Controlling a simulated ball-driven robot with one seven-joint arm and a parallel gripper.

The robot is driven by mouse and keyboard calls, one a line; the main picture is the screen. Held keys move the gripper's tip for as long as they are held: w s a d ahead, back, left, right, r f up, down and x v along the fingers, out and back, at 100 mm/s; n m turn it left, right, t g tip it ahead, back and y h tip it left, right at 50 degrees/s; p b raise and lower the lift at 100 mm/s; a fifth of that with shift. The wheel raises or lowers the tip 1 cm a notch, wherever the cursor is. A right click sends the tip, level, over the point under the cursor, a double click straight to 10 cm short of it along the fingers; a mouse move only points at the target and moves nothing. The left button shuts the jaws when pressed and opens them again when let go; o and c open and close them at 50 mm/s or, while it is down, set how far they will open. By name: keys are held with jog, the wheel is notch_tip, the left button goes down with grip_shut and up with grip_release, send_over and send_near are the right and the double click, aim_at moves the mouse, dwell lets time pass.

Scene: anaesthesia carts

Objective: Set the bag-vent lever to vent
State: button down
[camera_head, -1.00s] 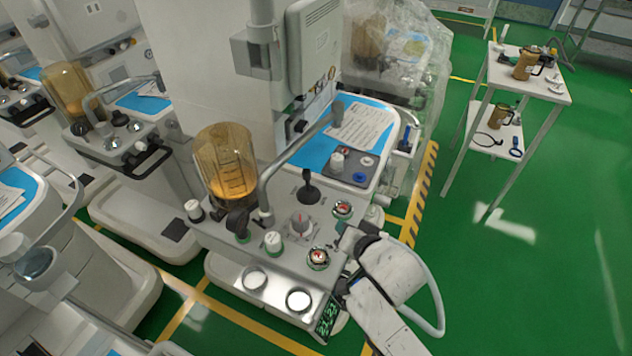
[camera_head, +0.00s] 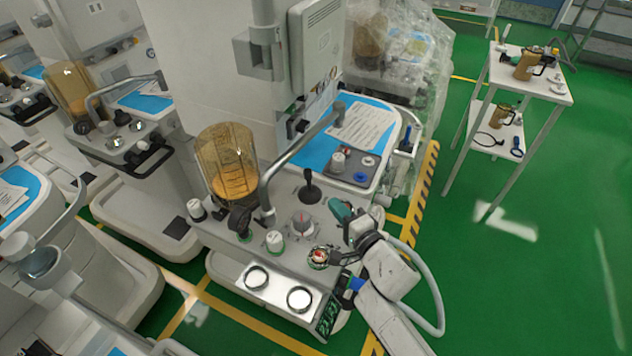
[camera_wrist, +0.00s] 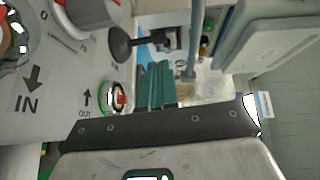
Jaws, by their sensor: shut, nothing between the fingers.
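My gripper (camera_head: 341,210) is shut and empty, its teal fingers above the right edge of the anaesthesia cart's top panel (camera_head: 262,248). In the wrist view its fingers (camera_wrist: 158,85) are together. A black mushroom-headed lever (camera_head: 310,192) stands left of the fingertips and also shows in the wrist view (camera_wrist: 121,43). I cannot read which control is the bag-vent lever. My gripper seems apart from both controls.
A curved metal pipe (camera_head: 283,160) arches over the panel beside an amber bellows jar (camera_head: 227,165). A red-faced gauge (camera_head: 319,256) sits near my wrist. A blue-covered tray (camera_head: 318,151) lies behind. A white trolley (camera_head: 535,83) stands right; green floor there is open.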

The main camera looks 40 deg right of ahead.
aim_at(309, 177)
jog(key=x, duration=1)
jog(key=shift+w+r+b, duration=0.1)
jog(key=shift+w+b, duration=0.05)
jog(key=shift+b, duration=0.25)
